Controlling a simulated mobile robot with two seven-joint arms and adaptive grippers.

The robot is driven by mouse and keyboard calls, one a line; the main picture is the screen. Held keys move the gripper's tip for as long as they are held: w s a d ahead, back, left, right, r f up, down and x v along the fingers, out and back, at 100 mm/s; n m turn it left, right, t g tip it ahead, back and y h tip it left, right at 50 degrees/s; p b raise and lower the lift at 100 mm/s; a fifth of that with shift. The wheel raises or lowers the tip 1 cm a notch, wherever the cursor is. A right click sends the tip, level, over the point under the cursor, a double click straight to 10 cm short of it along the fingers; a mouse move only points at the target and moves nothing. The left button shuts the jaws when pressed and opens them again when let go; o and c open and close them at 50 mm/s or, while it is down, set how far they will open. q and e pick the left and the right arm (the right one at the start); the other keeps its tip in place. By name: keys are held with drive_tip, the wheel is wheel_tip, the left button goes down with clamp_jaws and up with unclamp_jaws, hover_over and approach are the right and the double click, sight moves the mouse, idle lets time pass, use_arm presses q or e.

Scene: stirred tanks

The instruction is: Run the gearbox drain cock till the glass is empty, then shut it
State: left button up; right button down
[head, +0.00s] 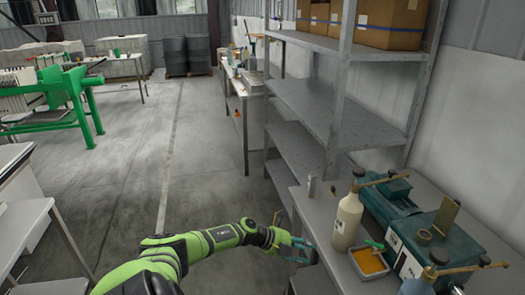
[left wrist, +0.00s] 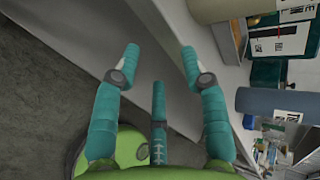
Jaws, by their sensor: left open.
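A teal gearbox (head: 455,245) with a pale label plate sits on the grey bench at the lower right in the head view. A small green handle (head: 374,245), apparently the drain cock's, shows at its front above a pale tray (head: 353,262) holding orange liquid. I cannot make out the glass or its level, nor whether the cock is open. My left gripper (head: 302,250) is at the bench's left edge, left of the tray and apart from it. In the left wrist view its fingers (left wrist: 160,58) are spread and empty. My right gripper is not in view.
A beige bottle (head: 347,218) stands behind the tray, and a blue container (head: 416,285) in front of the gearbox. A small grey cylinder (head: 311,188) stands at the bench's back left. Metal shelves (head: 315,105) rise behind. Open floor (head: 190,150) lies left.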

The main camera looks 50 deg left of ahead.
use_arm(q)
drive_tip(key=s+a+f+n+y, duration=0.6)
drive_tip(key=s+a+f+n, duration=0.1)
drive_tip(key=a, duration=0.4)
drive_tip(key=shift+s+a+f+n, duration=0.2)
drive_tip(key=shift+a+f+n, duration=0.1)
drive_tip(key=shift+n, duration=0.1)
drive_tip(key=shift+d, duration=0.1)
drive_tip(key=shift+c, duration=0.3)
